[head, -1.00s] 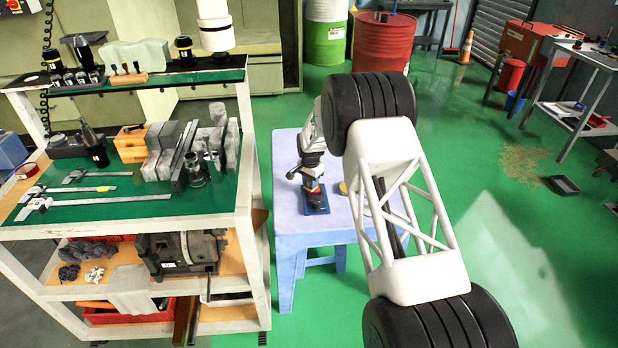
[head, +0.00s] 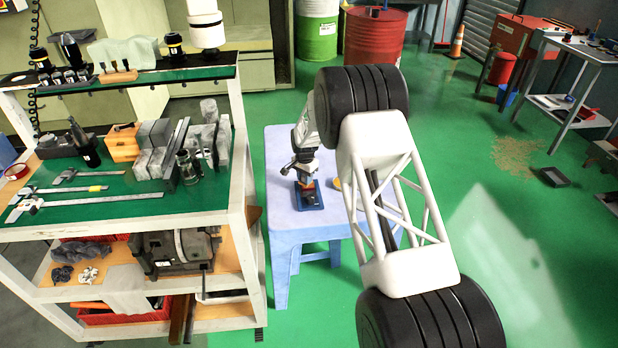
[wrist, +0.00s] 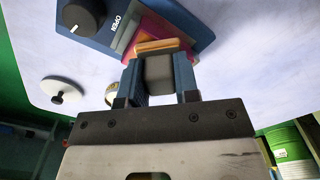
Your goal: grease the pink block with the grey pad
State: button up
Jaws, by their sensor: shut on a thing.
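My gripper (wrist: 158,92) is shut on the grey pad (wrist: 159,74), which sits between its two blue fingers. A tan-orange strip (wrist: 155,46) shows at the pad's far end. The pink block (wrist: 163,28) lies just beyond it, on a blue fixture (wrist: 203,25) with a black knob marked OPEN. The strip overlaps the pink block in the wrist view; I cannot tell whether they touch. In the head view my gripper (head: 306,178) is low over the blue fixture (head: 311,201), and the pad and block are too small to tell apart.
The fixture stands on a pale blue table (head: 285,225). A white disc with a black knob (wrist: 62,90) lies on the table. A yellow round thing (head: 337,184) is partly hidden by my arm. The loaded tooling cart (head: 100,205) stands close on the left.

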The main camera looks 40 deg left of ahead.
jog(key=shift+s+a, duration=0.3)
jog(key=shift+s, duration=0.05)
jog(key=shift+a+f, duration=0.15)
jog(key=shift+w+a, duration=0.1)
jog(key=shift+w, duration=0.05)
jog(key=shift+w+d, duration=1.45)
jog(key=shift+s+a, duration=1.5)
jog(key=shift+r, duration=4.15)
